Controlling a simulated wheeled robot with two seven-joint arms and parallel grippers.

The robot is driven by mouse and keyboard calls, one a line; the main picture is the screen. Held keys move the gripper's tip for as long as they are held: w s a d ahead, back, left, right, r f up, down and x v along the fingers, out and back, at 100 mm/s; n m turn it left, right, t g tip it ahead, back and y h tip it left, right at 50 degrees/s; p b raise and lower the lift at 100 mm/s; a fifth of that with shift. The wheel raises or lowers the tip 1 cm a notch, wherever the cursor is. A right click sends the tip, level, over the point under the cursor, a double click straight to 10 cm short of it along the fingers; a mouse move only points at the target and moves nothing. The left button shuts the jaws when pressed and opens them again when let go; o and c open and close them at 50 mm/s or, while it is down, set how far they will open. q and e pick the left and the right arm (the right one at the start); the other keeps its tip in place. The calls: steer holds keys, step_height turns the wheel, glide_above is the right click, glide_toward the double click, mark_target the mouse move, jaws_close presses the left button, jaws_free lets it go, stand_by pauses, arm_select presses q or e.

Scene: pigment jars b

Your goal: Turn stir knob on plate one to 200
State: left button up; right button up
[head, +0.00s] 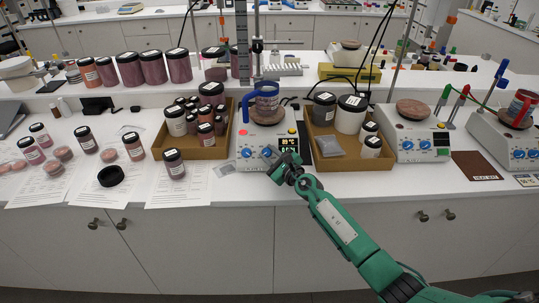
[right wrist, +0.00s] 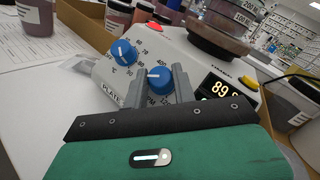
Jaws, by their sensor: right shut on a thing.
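Hot plate (head: 250,166) stands on the white bench between two cardboard trays, with a round brown top and a jar on it. In the right wrist view its white front (right wrist: 100,75) carries two blue knobs and a partly hidden "PLATE" label. The left knob (right wrist: 123,52) is by a °C scale. The right, stir knob (right wrist: 158,76) sits between the fingers of my right gripper (right wrist: 159,88), which is shut on it; its white pointer shows, but its exact setting is not readable. In the head view my right gripper (head: 281,166) reaches the plate's front from the lower right. My left gripper is out of view.
A lit display (right wrist: 218,88) beside the stir knob reads about 89. A tray (head: 197,150) of jars stands left, another tray (head: 343,160) right. More plates (head: 418,142) stand further right. Loose jars and papers cover the left bench.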

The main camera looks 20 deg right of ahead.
steer(key=shift+m+h, duration=0.3)
steer(key=shift+m, duration=0.1)
steer(key=shift+a+m+t+h, duration=0.15)
steer(key=shift+m+t+h, duration=0.4)
steer(key=shift+m, duration=0.25)
steer(key=m+t+h, duration=0.1)
steer(key=m+h, duration=0.2)
steer(key=shift+a+f, duration=0.1)
steer(key=m+h+b, duration=0.1)
steer(key=m+h, duration=0.2)
steer(key=shift+a+f+t, duration=0.1)
steer(key=shift+t, duration=0.25)
steer(key=shift+m+h+b, duration=0.45)
steer(key=shift+m+h, duration=0.7)
steer(key=shift+m, duration=0.65)
steer(key=o, duration=1)
